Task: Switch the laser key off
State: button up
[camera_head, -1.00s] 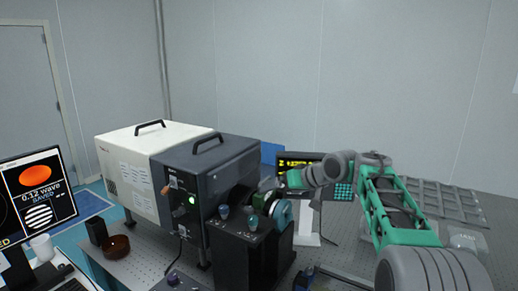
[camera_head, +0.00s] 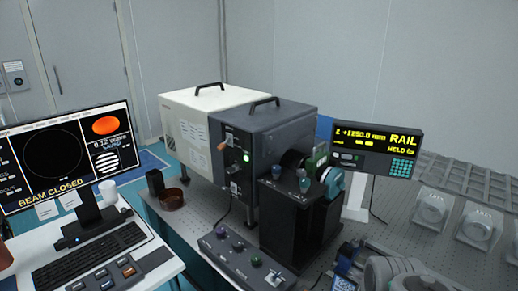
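I cannot make out the laser key for certain. A dark grey box (camera_head: 275,135) with a lit green lamp (camera_head: 246,157) and an orange-tipped lever (camera_head: 222,146) on its front stands on the optical table. A low control box (camera_head: 225,240) with several knobs and a small silver piece (camera_head: 273,278) at its right end lies in front. The monitor (camera_head: 70,155) reads "BEAM CLOSED". My gripper is not in view; only a grey part of my arm shows at the bottom right.
A black stand (camera_head: 290,228) with a teal wheel (camera_head: 333,181) stands before the grey box. The rail display (camera_head: 375,142) is behind it. Bare table (camera_head: 205,205) shows left of the stand.

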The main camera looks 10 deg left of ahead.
aim_at(229, 170)
jog(key=u, duration=0.55)
jog(key=k, duration=0.65)
jog(key=u, duration=1.2)
jog(key=i, duration=0.7)
jog(key=u, duration=0.8)
jog(key=i, duration=0.9)
jog(key=z, duration=0.55)
jog(key=i, duration=0.75)
jog(key=z, duration=0.5)
